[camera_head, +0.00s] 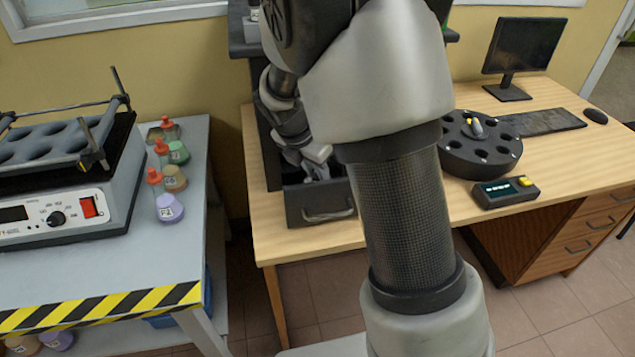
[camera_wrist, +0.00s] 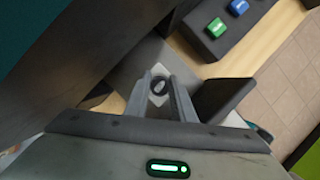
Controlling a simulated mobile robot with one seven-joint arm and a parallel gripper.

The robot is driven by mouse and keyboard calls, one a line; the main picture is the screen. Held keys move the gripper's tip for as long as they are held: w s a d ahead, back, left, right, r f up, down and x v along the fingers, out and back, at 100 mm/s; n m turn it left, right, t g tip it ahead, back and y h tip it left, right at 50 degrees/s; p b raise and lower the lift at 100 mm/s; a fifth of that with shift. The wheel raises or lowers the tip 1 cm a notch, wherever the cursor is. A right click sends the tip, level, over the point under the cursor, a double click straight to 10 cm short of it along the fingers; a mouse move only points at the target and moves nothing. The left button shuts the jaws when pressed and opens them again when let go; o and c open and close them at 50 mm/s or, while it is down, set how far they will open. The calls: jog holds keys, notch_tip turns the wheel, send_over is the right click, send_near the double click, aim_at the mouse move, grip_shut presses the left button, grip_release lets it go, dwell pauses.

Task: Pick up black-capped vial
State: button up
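The black-capped vial (camera_wrist: 159,85) shows from above in the wrist view as a small dark round cap over a pale patch. It lies between the two fingers of my gripper (camera_wrist: 161,88), with a visible gap between the fingers and the cap. The fingers are apart and look open. In the head view my gripper (camera_head: 317,163) points down over the open dark drawer (camera_head: 325,208) on the desk. The vial cannot be made out in the head view. How deep the fingertips reach beside it is not clear.
Dark machine walls stand close around my gripper. A button box with green and blue buttons (camera_wrist: 222,27) is nearby. On the desk (camera_head: 585,150), a round black carousel (camera_head: 480,155) and a small control box (camera_head: 505,192) stand right. Flasks (camera_head: 170,207) stand on the left table.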

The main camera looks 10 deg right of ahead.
grip_shut()
jog(key=shift+r, duration=0.1)
jog(key=shift+r+p, duration=0.4)
jog(key=shift+r, duration=0.25)
notch_tip(320, 180, up, 3)
jog(key=shift+f+p, duration=0.15)
jog(key=shift+p, duration=0.5)
jog(key=a+p, duration=0.2)
jog(key=a, duration=1.6)
jog(key=shift+w+f+p, duration=0.3)
jog(key=shift+w+f, duration=0.05)
